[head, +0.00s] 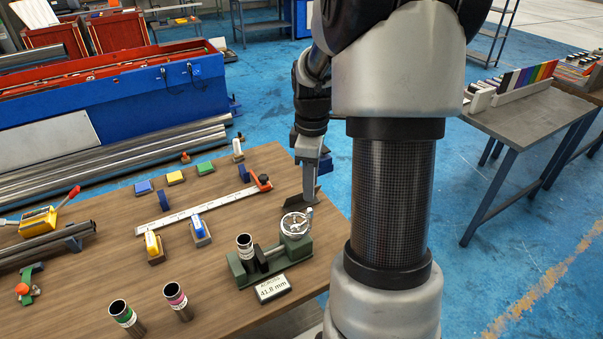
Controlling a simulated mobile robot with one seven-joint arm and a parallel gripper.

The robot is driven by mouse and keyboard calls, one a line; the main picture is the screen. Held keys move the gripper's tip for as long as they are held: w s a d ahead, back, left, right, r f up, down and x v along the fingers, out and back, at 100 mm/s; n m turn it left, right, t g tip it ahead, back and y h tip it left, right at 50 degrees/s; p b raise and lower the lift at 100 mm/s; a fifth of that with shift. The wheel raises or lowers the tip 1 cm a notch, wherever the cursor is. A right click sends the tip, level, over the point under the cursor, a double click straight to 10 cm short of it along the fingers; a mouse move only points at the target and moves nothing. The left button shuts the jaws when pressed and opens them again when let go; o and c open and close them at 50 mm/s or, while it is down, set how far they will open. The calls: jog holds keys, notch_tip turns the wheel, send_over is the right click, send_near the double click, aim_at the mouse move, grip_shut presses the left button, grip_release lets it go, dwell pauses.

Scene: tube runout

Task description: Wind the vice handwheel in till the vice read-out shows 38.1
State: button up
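The green vice (268,262) stands near the front right of the wooden table. A dark tube with a pale label (245,247) stands upright at its jaws; whether the jaws touch it is unclear. The silver handwheel (296,224) is on the vice's right end. The vice read-out (272,289) in front shows 41.8 mm. My gripper (309,197) points down just behind and above the handwheel, seemingly apart from it. The fingers are small and seen edge-on, so their opening does not show.
Two tubes, green-banded (127,317) and pink-banded (178,301), stand front left on the table (90,270). A white ruler (192,209) with a red end, coloured blocks and a yellow tool (38,220) lie behind.

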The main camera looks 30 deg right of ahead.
aim_at(309, 210)
notch_tip(309, 210, down, 9)
jog(key=b, duration=0.6)
jog(key=shift+r, duration=0.25)
grip_shut()
jog(key=shift+a, duration=0.1)
